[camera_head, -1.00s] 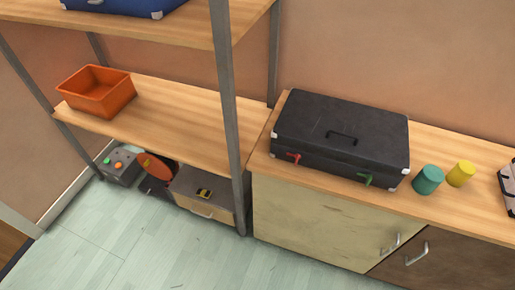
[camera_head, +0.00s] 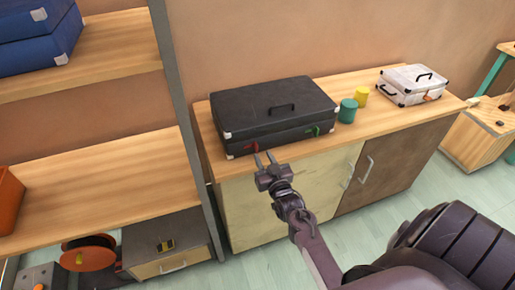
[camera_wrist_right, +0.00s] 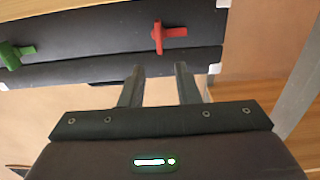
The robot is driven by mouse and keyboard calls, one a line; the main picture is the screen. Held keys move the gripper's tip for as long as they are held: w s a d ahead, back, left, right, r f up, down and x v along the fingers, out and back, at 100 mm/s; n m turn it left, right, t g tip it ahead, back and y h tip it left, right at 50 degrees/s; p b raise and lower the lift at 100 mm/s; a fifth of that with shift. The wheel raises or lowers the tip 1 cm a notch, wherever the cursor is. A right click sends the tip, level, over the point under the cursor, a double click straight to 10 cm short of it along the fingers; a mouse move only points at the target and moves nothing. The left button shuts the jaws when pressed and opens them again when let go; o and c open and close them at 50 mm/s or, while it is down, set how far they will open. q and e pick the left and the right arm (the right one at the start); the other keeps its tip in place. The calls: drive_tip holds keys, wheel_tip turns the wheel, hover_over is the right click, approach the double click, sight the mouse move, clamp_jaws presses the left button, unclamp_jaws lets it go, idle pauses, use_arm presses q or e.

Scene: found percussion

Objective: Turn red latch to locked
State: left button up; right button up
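A black case (camera_head: 270,112) with light corner caps lies on the wooden counter. Its red latch (camera_head: 251,148) is on the front face toward the left, and a green latch (camera_head: 316,130) is toward the right. In the right wrist view the red latch (camera_wrist_right: 167,34) sits above the fingertips with its arm pointing sideways to the right; the green latch (camera_wrist_right: 14,54) is at the left edge. My right gripper (camera_head: 264,160) is open and empty, just in front of the case below the red latch; the open fingers (camera_wrist_right: 159,70) are apart from it. My left gripper is not in view.
A teal cylinder (camera_head: 348,110), a yellow cylinder (camera_head: 361,96) and a white case (camera_head: 412,84) stand on the counter to the right. A grey shelf post (camera_head: 182,110) stands left of the black case. The counter front left of the case is clear.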

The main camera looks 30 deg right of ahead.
sight(257, 146)
drive_tip(key=x, duration=0.6)
drive_tip(key=shift+w+f, duration=0.1)
drive_tip(key=shift+w, duration=0.1)
clamp_jaws()
